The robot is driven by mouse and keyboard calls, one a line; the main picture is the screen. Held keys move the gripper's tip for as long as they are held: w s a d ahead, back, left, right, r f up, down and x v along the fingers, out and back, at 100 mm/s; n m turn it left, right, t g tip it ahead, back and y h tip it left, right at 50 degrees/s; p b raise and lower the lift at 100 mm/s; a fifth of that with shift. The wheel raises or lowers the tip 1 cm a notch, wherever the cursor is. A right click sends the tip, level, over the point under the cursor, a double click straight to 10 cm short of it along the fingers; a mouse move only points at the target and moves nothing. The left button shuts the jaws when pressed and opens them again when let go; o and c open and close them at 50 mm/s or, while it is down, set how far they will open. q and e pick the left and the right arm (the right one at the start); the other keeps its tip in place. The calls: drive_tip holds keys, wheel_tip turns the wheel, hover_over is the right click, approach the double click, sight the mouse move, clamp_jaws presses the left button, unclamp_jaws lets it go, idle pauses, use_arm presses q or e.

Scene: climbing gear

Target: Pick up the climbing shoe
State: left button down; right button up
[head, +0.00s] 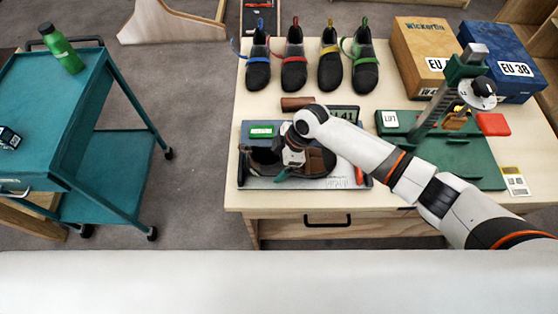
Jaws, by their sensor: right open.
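A dark brown and black climbing shoe (318,162) lies on a grey tray (330,183) near the front of the wooden table. My right gripper (284,170) is open, directly over the shoe, and its wrist hides the shoe's middle. I cannot tell whether the fingers touch the shoe. Several other dark climbing shoes stand in a row at the back of the table, with blue, red (293,62), yellow and green trims. My left gripper is out of view.
A green stand (455,150) with an upright post is right of the tray. Wickerlin (425,50) and blue (498,62) boxes stand behind it. A brown roller (297,104) and a dark display (345,114) lie behind the tray. A teal cart (75,110) stands left, across open floor.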

drive_tip(key=c, duration=1.2)
drive_tip(key=shift+r, duration=0.1)
wheel_tip(320, 180, up, 10)
drive_tip(key=b, duration=0.1)
drive_tip(key=shift+b, duration=0.4)
